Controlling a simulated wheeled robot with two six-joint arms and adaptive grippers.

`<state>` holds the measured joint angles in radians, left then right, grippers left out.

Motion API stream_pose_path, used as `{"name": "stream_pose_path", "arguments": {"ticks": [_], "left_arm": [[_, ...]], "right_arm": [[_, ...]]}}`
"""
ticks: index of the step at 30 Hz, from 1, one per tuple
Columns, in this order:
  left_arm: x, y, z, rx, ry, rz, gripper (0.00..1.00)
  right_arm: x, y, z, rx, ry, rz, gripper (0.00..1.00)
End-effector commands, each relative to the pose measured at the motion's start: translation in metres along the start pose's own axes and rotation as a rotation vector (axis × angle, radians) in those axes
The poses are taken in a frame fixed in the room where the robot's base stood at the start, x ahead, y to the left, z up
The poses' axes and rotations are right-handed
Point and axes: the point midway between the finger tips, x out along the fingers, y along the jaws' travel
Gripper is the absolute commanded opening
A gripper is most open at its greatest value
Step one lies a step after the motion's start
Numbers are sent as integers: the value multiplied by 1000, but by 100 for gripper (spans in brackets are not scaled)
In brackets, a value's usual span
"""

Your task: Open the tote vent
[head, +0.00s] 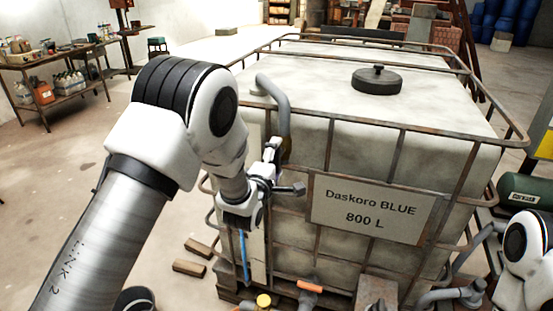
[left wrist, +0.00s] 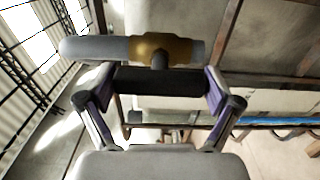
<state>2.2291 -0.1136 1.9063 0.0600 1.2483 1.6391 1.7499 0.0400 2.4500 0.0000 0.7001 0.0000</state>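The tote (head: 410,125) is a large pale tank in a rusty cage, labelled "Daskoro BLUE 800 L". A grey vent pipe (head: 281,115) bends down from its top left corner. In the left wrist view, the grey pipe (left wrist: 95,48) carries a brass valve body (left wrist: 166,48) with a black handle bar (left wrist: 160,81). My left gripper (head: 272,170) is at this valve, in front of the tote's left corner. It also shows in the left wrist view (left wrist: 160,92), its fingers spread wide with the bar between them. I cannot tell whether they touch it. My right gripper is not in view.
A black lid (head: 376,81) sits on the tote's top. Cage bars (head: 330,145) and a label plate (head: 370,208) are close to my left gripper. An orange handle (head: 310,286) and grey pipe fittings (head: 450,295) are low in front. Wood blocks (head: 190,267) lie on the floor.

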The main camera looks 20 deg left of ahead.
Motion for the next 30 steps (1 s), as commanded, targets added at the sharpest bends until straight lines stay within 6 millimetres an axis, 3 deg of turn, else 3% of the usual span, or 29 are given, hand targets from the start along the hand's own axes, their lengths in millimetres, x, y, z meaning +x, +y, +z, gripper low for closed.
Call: {"name": "stream_pose_path", "arguments": {"ticks": [13, 17, 24, 30], "left_arm": [[-8, 0, 0, 2, -1, -1, 100], [-32, -1, 0, 3, -1, -4, 100], [-94, 0, 0, 3, 0, -3, 100], [-119, -1, -1, 2, 0, -2, 100]], "right_arm": [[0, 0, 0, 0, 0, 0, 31], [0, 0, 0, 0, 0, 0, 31], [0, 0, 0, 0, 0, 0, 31], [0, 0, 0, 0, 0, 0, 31]]}}
